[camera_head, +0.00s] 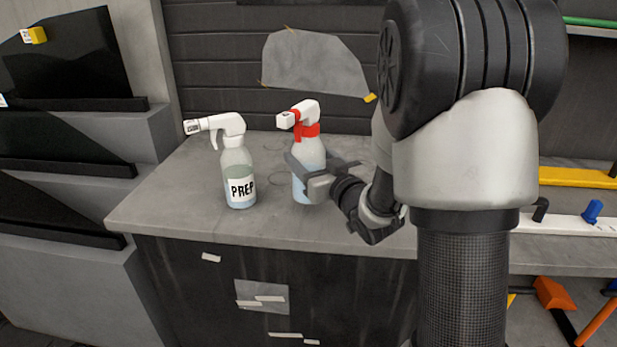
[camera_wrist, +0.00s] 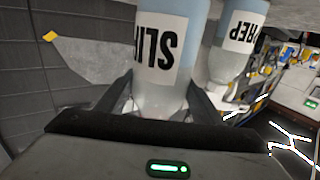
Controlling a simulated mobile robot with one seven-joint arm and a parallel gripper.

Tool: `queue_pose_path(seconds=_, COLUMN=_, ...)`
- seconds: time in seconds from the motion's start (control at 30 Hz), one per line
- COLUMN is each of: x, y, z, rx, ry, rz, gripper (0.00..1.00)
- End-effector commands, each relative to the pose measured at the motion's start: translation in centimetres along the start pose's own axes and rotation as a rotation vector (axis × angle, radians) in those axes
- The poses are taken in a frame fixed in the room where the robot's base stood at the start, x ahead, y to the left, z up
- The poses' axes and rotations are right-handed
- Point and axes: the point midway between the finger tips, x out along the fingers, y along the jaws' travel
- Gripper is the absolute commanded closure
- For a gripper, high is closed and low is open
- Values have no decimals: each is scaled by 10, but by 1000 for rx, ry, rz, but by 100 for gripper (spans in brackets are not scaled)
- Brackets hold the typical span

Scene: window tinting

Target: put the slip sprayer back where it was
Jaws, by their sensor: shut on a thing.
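The slip sprayer (camera_head: 311,148) is a clear bottle with pale blue liquid, a red collar and a white and red trigger head. It is upright over the grey counter (camera_head: 180,225); I cannot tell whether its base touches the top. My gripper (camera_head: 318,168) is shut on its body, one finger on each side. In the wrist view the sprayer (camera_wrist: 163,55) appears upside down, its SLIP label partly cut off, between the fingers (camera_wrist: 163,102). In the head view the gripper hides its label.
The prep sprayer (camera_head: 238,172), with a white head, stands close to the left on the counter. Faint ring marks (camera_head: 284,178) show between the two. A grey film sheet (camera_head: 315,62) is taped to the wall behind. Bare counter lies at the front left.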

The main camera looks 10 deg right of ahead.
Motion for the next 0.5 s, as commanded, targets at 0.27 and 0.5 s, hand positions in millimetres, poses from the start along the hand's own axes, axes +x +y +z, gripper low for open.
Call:
queue_pose_path(seconds=0.27, x=0, y=0, z=35, rx=-1, ry=0, rz=0, gripper=73)
queue_pose_path(seconds=0.5, x=0, y=0, z=34, rx=-2, ry=3, rz=0, gripper=73)
